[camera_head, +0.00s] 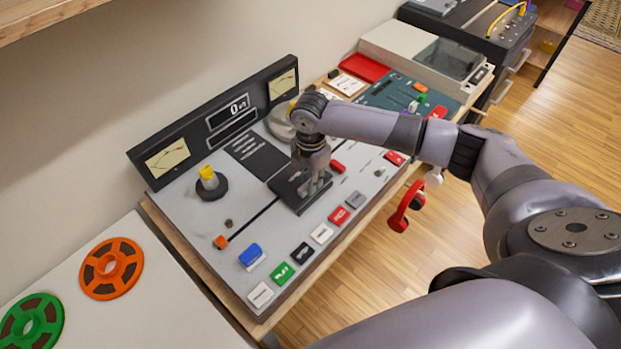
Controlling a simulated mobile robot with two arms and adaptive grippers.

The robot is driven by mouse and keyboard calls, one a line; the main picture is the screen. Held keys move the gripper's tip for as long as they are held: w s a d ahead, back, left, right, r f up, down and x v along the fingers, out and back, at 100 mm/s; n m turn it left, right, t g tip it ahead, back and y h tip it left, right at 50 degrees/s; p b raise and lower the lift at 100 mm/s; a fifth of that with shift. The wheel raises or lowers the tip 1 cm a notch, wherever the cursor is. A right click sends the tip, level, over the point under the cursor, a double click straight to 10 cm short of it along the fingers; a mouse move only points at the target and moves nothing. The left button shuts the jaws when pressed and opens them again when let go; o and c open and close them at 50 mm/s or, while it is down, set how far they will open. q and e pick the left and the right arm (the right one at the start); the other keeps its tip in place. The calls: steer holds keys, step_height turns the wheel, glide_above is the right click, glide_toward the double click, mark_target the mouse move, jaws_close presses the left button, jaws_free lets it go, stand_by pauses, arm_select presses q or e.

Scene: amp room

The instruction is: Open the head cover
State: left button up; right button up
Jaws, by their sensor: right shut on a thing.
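The tape machine has a grey top panel (185,232) on a wooden table. The head cover (287,186) looks like a dark, low block in the middle of this panel. My right gripper (316,190) points down at the cover from above and is shut on it, at its right part. The fingers hide part of the cover, and I cannot tell whether it is lifted at all. My left gripper is not in view.
Coloured buttons (340,215) line the panel's front edge. A black knob with a yellow top (210,183) stands at left. A black meter panel (230,112) rises behind. A red curved object (404,208) hangs at the table's front. Orange (112,250) and green (52,309) reels lie at left.

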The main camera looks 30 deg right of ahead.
mark_target(286, 169)
jaws_close()
steer(key=w+a+b, duration=0.1)
steer(key=w, duration=0.1)
steer(key=w+a+b, duration=0.1)
steer(key=w, duration=0.2)
steer(key=w+a+b, duration=0.1)
steer(key=w, duration=0.2)
steer(key=shift+w+f, duration=0.15)
steer(key=shift+w, duration=0.1)
steer(key=shift+w+a, duration=0.1)
steer(key=shift+w, duration=0.3)
steer(key=o, duration=0.8)
jaws_free()
steer(key=shift+c, duration=0.2)
steer(key=shift+r, duration=0.25)
